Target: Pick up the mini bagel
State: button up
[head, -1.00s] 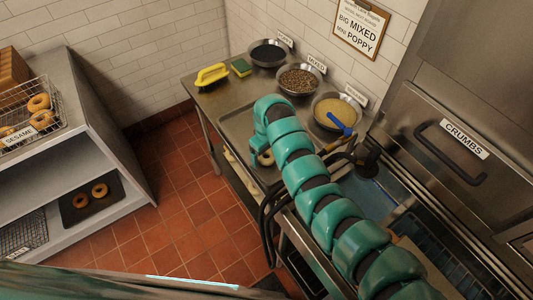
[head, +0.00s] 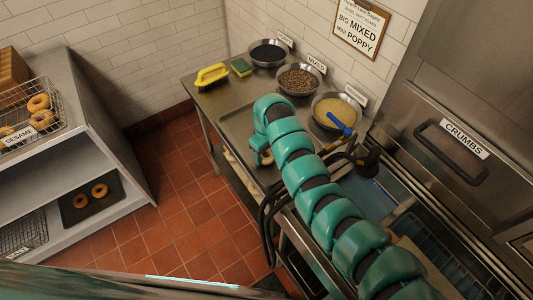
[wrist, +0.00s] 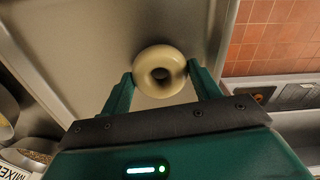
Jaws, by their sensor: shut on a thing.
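A pale mini bagel (wrist: 159,58) is between the two fingertips of my gripper (wrist: 160,80) in the wrist view. The fingers touch it on its left and right sides, so the gripper is shut on it. Its hole shows as a dark spot. Behind it is the steel worktop (wrist: 110,30). In the head view the bagel (head: 266,157) shows only as a small pale patch beside my teal arm, above the worktop's front part. The arm hides most of the gripper there. I cannot tell whether the bagel touches the metal.
Bowls of poppy (head: 268,52), mixed (head: 299,82) and sesame (head: 338,108) toppings stand along the wall. A shelf with a bagel basket (head: 62,112) is at left; floor lies between.

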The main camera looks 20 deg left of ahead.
jog(key=shift+r, duration=0.4)
jog(key=s+a+r+p, duration=0.2)
jog(key=s+r+p, duration=0.3)
jog(key=s+r, duration=0.6)
jog(key=shift+s+r+p, duration=0.35)
jog(key=shift+s, duration=1.1)
